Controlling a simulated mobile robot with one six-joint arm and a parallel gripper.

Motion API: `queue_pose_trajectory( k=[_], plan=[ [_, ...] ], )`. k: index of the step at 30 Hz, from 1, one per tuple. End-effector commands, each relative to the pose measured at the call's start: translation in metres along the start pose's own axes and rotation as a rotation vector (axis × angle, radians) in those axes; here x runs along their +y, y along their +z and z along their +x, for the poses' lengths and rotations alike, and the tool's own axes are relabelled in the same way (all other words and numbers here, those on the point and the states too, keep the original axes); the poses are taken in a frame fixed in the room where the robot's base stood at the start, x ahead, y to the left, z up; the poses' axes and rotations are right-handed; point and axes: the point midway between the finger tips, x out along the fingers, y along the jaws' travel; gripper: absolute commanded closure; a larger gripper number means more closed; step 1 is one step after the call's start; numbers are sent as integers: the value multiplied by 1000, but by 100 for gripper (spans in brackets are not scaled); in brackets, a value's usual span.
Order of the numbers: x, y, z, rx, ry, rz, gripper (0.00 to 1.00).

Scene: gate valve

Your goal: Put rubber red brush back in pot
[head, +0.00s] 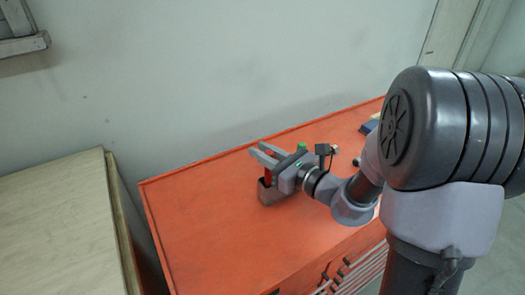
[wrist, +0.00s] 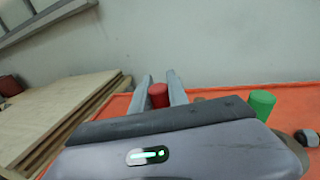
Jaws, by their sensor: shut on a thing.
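The red brush (head: 267,180) stands roughly upright on the orange bench. Its round red end shows between my fingers in the wrist view (wrist: 158,96). My gripper (head: 262,150) is shut on the brush, with its fingertips reaching past it toward the wall; the fingers also show in the wrist view (wrist: 160,78). A small grey-brown pot (head: 270,195) is directly below the brush and partly hidden by my gripper. The brush's lower end meets the pot's top in the head view; I cannot tell how deep it sits.
The orange bench top (head: 200,220) is clear to the left and front. A green cylinder (head: 301,146) stands behind my gripper, also at right in the wrist view (wrist: 262,103). A dark blue object (head: 369,127) lies farther right. Wooden boards (head: 55,220) stand left; a wall is behind.

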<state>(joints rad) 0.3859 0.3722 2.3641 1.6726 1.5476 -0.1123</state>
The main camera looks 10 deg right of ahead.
Motion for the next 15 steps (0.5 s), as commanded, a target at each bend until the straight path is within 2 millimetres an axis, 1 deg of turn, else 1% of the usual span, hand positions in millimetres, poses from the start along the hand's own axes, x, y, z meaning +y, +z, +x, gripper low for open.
queue_pose_trajectory(
  k=[1, 2, 3, 5, 6, 15],
  plan=[
    [0, 1, 0, 0, 0, 0, 100],
    [0, 1, 0, 0, 0, 0, 76],
    [0, 1, 0, 0, 0, 0, 68],
    [0, 1, 0, 0, 0, 0, 56],
    [0, 1, 0, 0, 0, 0, 54],
    [0, 1, -2, 0, 0, 0, 54]
  ],
)
